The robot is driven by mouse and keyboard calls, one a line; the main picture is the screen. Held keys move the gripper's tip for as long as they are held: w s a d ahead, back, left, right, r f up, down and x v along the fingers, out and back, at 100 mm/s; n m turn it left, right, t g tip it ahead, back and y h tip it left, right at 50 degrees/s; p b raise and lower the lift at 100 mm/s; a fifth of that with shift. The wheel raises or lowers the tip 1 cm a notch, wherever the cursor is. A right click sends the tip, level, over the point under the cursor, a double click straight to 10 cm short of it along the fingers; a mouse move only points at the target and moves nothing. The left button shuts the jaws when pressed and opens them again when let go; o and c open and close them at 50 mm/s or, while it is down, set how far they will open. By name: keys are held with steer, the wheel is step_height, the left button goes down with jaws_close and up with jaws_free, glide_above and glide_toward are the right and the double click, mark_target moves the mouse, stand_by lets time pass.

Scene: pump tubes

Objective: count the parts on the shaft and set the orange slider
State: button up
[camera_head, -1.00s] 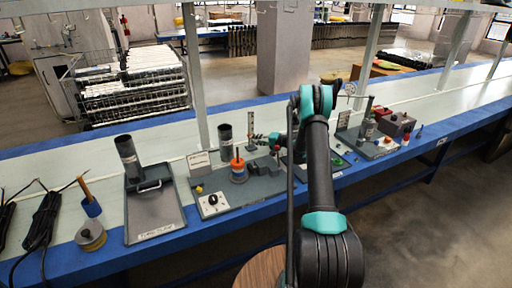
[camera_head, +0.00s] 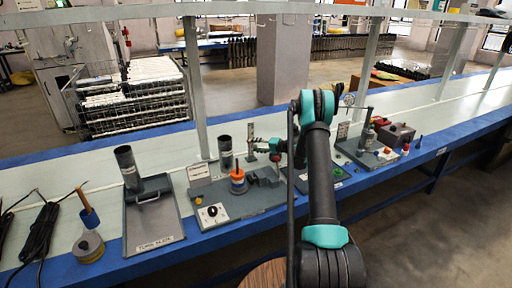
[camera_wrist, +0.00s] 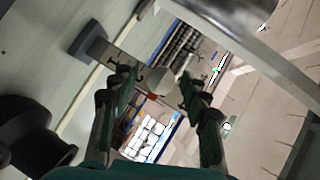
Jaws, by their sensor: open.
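A shaft with stacked parts (camera_head: 238,182) stands on the grey middle tray (camera_head: 225,208). Orange and blue parts show on it; they are too small to count surely. Behind it stands a thin upright scale post (camera_head: 251,149). My gripper (camera_head: 268,146) is just right of this post, above the tray's back. In the wrist view my gripper (camera_wrist: 156,80) is open, with both dark fingers apart. A small orange piece (camera_wrist: 152,97) and a pale block show between the fingertips; I cannot tell whether the orange piece is the slider. I see no contact.
A dark tube (camera_head: 226,152) stands left of the post. A grey tray with another dark tube (camera_head: 127,167) lies further left. A black knob panel (camera_head: 212,212) is at the tray's front. Right of my arm are a grey box (camera_head: 398,135) and a tray with a bottle.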

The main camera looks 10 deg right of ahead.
step_height(320, 180, up, 10)
stand_by(0.5)
steer(key=v, duration=2)
stand_by(1.5)
steer(key=shift+f, duration=0.1)
steer(key=a+f+m+t+y, duration=0.15)
steer(key=f+m, duration=0.25)
steer(key=m, duration=0.5)
steer(key=a+f+m+t, duration=0.2)
steer(key=f+m, duration=0.1)
steer(key=m, duration=0.6)
steer(key=x, duration=1.6)
steer(key=shift+w+a+f, duration=0.2)
steer(key=shift+w+a, duration=0.05)
steer(key=shift+w, duration=0.05)
steer(key=shift+c, duration=0.4)
